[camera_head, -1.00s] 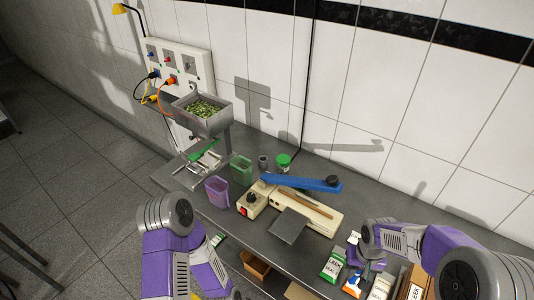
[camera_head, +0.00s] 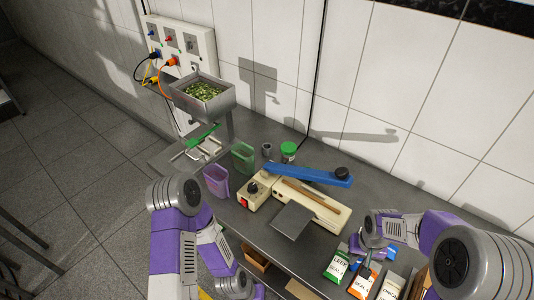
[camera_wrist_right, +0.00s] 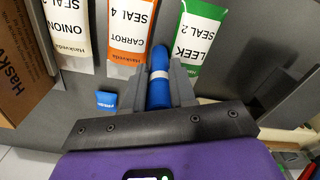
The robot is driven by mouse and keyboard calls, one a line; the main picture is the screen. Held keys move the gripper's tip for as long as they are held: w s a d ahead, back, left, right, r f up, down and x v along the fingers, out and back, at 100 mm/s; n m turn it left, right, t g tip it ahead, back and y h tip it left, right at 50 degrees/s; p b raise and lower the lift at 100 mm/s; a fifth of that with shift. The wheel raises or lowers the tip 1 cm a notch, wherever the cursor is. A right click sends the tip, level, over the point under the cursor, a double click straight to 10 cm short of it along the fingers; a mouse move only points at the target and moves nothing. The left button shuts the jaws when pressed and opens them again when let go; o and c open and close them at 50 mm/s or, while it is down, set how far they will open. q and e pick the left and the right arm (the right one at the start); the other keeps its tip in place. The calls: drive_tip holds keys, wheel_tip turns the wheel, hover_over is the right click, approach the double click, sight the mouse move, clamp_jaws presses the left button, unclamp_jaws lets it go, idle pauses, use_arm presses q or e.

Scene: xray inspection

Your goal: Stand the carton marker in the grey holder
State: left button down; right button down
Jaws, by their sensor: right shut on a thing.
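In the head view this gripper (camera_head: 362,250) is low over the packets at the right front of the bench, and the marker is hard to make out there. The grey holder appears to be the small grey cup (camera_head: 267,149) behind the sealer, beside the green-lidded jar, well away from the right gripper. My left arm is at the lower left; its jaws do not show.
Leek (camera_head: 337,265), carrot (camera_head: 363,281) and onion (camera_head: 389,288) packets lie near the right gripper, with a brown box beyond. The sealer (camera_head: 325,212) with its blue lever (camera_head: 310,175) lies between gripper and cup. Green (camera_head: 243,157) and purple (camera_head: 216,180) bins stand left.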

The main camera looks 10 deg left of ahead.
drive_tip(key=shift+s+f, duration=0.3)
drive_tip(key=shift+f, duration=0.05)
drive_tip(key=shift+w+r+p, duration=0.2)
drive_tip(key=shift+r+p, duration=0.9)
drive_tip(key=shift+r, duration=0.1)
